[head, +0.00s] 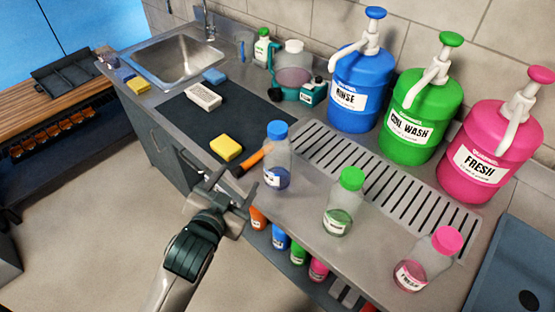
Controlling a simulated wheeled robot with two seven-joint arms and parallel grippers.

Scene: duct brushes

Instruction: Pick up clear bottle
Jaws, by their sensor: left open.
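Three clear bottles stand upright on the steel counter. One has a blue cap and blue liquid (277,165), one a green cap and green liquid (342,207), and one a pink cap and pink liquid (424,262). My left gripper (231,186) is open and empty at the counter's front edge, to the left of the blue-capped bottle and apart from it. An orange object with a black end (247,163) lies on the counter just behind the gripper. My right gripper is out of view.
Large blue (359,92), green (420,125) and pink (489,155) pump jugs stand behind a slotted drain grate (375,180). A dark mat (197,122) holds a yellow sponge (226,148) and a white brush (203,96). Several small bottles stand on a shelf below the counter.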

